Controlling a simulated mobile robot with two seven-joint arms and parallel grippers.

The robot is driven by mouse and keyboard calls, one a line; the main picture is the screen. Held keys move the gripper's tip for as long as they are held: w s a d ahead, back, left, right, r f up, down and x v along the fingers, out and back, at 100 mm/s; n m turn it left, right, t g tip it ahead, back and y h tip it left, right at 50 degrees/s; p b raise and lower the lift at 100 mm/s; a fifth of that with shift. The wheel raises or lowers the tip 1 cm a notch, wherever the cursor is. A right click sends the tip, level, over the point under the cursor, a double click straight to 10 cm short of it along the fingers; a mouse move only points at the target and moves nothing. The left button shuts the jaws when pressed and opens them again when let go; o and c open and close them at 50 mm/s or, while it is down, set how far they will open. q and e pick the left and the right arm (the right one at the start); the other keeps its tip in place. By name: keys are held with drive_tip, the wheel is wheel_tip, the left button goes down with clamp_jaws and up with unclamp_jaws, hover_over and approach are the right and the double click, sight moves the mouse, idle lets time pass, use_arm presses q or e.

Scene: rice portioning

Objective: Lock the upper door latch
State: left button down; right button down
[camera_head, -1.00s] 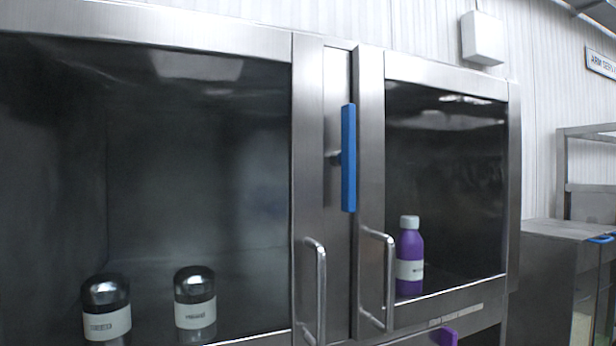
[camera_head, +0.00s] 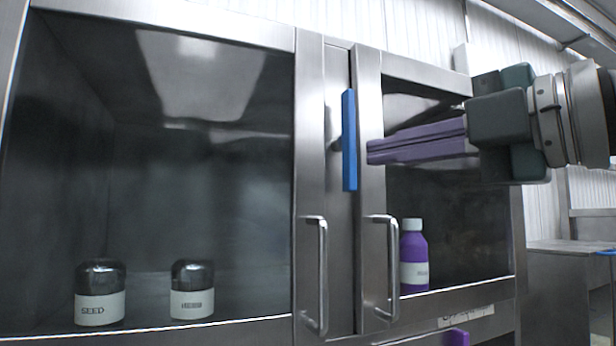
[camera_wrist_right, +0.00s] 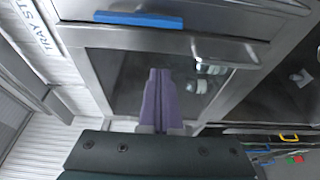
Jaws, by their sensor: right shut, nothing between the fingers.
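The blue latch handle (camera_head: 349,140) stands upright on the metal strip between the two cabinet doors. It also shows in the right wrist view (camera_wrist_right: 140,19), lying across the top. My right gripper (camera_head: 368,152) has come in from the right, in front of the right door. Its purple fingers are shut together and empty, with the tips just right of the latch. I cannot tell whether they touch it. In the right wrist view the gripper (camera_wrist_right: 161,70) points toward the latch, with a visible gap. My left gripper is not in view.
Below the latch are two door handles, left (camera_head: 316,275) and right (camera_head: 382,268). Behind the glass stand a purple bottle (camera_head: 413,258) and two dark-topped jars, left (camera_head: 100,292) and right (camera_head: 192,290). A metal counter (camera_head: 562,285) stands at right.

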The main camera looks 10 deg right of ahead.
sight(324, 170)
drive_tip(key=shift+r, duration=0.1)
drive_tip(key=p+x, duration=0.8)
drive_tip(key=x, duration=0.2)
drive_tip(key=shift+w+a+r, duration=0.15)
drive_tip(key=shift+r, duration=0.05)
drive_tip(key=d, duration=0.1)
drive_tip(key=d+p, duration=0.1)
drive_tip(key=shift+w+d+f, duration=0.15)
drive_tip(key=shift+w+d, duration=0.05)
drive_tip(key=shift+d, duration=0.15)
drive_tip(key=shift+w+d+f+p, duration=0.1)
drive_tip(key=shift+w+d+p, duration=0.1)
drive_tip(key=shift+d+p, duration=0.4)
drive_tip(key=shift+d, duration=0.15)
drive_tip(key=shift+b, duration=0.3)
